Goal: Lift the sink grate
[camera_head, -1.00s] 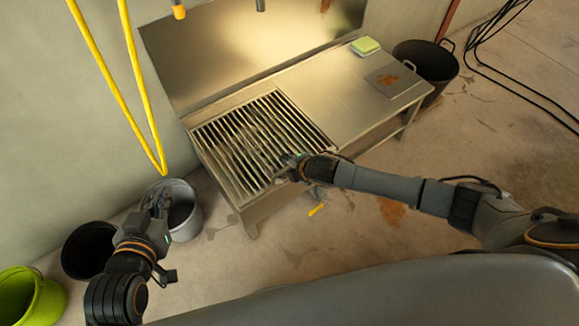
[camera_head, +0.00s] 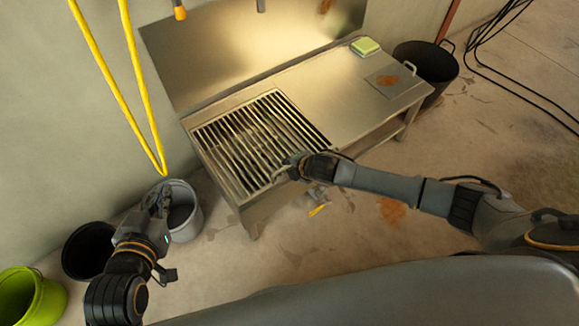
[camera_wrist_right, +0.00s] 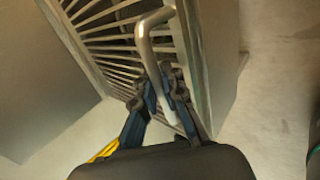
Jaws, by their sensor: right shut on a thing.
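The sink grate (camera_head: 247,137) is a set of parallel metal bars over the basin at the left end of the steel sink bench (camera_head: 330,112). My right gripper (camera_head: 287,172) is at the grate's front right edge. In the right wrist view my right gripper (camera_wrist_right: 163,92) is shut on a bent metal handle (camera_wrist_right: 143,35) beside the grate bars (camera_wrist_right: 105,32). Whether the grate is raised off its seat cannot be told. My left gripper (camera_head: 160,198) hangs over a grey bucket (camera_head: 190,215), away from the grate; its fingers are too small to read.
A green sponge (camera_head: 365,46) and a stained flat plate (camera_head: 388,80) lie on the bench's right part. A black bin (camera_head: 425,65) stands behind its right end. A black bucket (camera_head: 85,250) and a green bucket (camera_head: 30,300) stand at left. A yellow hose (camera_head: 105,70) hangs on the wall.

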